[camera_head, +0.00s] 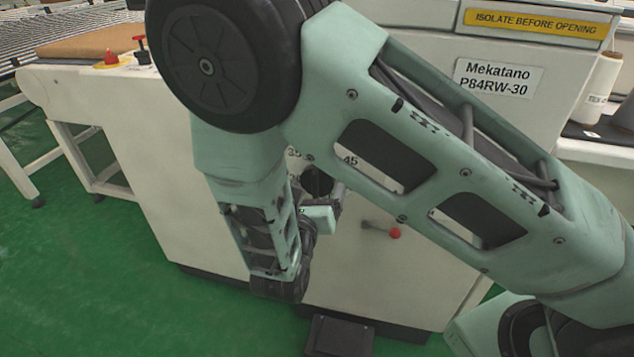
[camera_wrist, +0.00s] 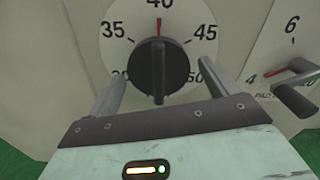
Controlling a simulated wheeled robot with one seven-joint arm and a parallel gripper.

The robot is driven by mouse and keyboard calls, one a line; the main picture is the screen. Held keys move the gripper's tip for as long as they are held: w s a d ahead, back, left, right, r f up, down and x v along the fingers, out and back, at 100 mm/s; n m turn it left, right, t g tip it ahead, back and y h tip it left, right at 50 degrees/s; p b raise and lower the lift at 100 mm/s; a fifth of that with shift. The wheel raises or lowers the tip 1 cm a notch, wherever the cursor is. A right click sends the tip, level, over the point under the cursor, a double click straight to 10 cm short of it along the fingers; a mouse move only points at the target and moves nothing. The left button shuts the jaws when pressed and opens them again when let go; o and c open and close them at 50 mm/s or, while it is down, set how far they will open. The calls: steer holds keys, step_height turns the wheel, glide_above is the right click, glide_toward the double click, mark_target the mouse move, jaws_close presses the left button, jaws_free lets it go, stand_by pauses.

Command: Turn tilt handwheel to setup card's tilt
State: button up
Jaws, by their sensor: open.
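The tilt handwheel is a round black knob (camera_wrist: 146,68) with a raised vertical bar, on a pale dial (camera_wrist: 190,22) marked 30 to 50. A thin red mark above the knob lines up with 40. In the wrist view my gripper (camera_wrist: 160,78) is open, one finger on each side of the knob; I cannot tell whether either touches it. In the head view my arm hides most of the dial, though its 45 (camera_head: 350,161) shows beside the dark knob (camera_head: 317,183). I cannot make out a setup card in either view.
A second dial (camera_wrist: 292,55) marked 4 and 6, with a crank handle (camera_wrist: 297,94), stands close right of my gripper. The head view shows a red-tipped lever (camera_head: 395,232) on the machine front (camera_head: 400,285), a red button (camera_head: 111,58) and open green floor (camera_head: 120,290) at left.

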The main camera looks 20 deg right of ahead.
steer(key=shift+x, duration=1.2)
steer(key=c, duration=1)
steer(key=shift+r+p, duration=0.15)
steer(key=shift+p, duration=0.3)
